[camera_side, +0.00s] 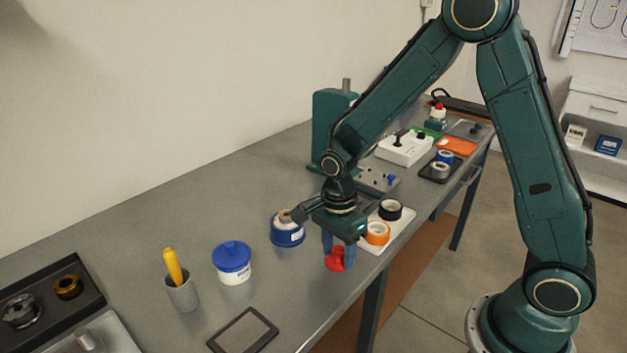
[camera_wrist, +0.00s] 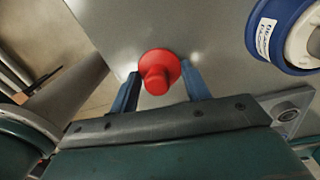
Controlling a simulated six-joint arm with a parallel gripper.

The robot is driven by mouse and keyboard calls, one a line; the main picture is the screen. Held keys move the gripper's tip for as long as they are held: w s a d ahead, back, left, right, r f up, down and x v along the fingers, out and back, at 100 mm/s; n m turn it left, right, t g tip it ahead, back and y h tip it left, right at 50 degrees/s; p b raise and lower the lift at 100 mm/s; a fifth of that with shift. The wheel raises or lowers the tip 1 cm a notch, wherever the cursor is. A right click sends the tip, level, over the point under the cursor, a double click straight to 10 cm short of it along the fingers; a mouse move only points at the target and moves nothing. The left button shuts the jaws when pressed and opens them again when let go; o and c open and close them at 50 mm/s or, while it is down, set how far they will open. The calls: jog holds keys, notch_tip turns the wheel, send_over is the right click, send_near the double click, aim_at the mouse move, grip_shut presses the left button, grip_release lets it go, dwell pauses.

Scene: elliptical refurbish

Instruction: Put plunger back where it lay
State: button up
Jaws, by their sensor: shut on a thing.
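The plunger (camera_side: 335,262) is a red piece with a round flange and a narrower stub. My gripper (camera_side: 338,250) points down and is shut on it near the front edge of the grey bench (camera_side: 200,225). In the wrist view the plunger (camera_wrist: 157,72) sits between the two blue fingers of my gripper (camera_wrist: 161,88), with its stub toward the camera. The bench top is behind it. I cannot tell whether the plunger touches the bench or hangs just above it.
A blue and white container (camera_side: 288,232) stands left of my gripper. A white tray (camera_side: 402,226) with black and orange rolls is close on the right. A blue-lidded jar (camera_side: 232,264), a grey cup (camera_side: 182,294) and a dark-rimmed pad (camera_side: 242,331) stand further left.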

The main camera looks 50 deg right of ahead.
aim_at(336, 247)
jog(key=shift+f, duration=0.2)
jog(key=o, duration=1.1)
jog(key=shift+c, duration=0.2)
jog(key=shift+r, duration=0.1)
notch_tip(336, 247, up, 12)
jog(key=shift+w+d, duration=0.25)
jog(key=shift+w, duration=0.2)
jog(key=shift+s+r, duration=0.1)
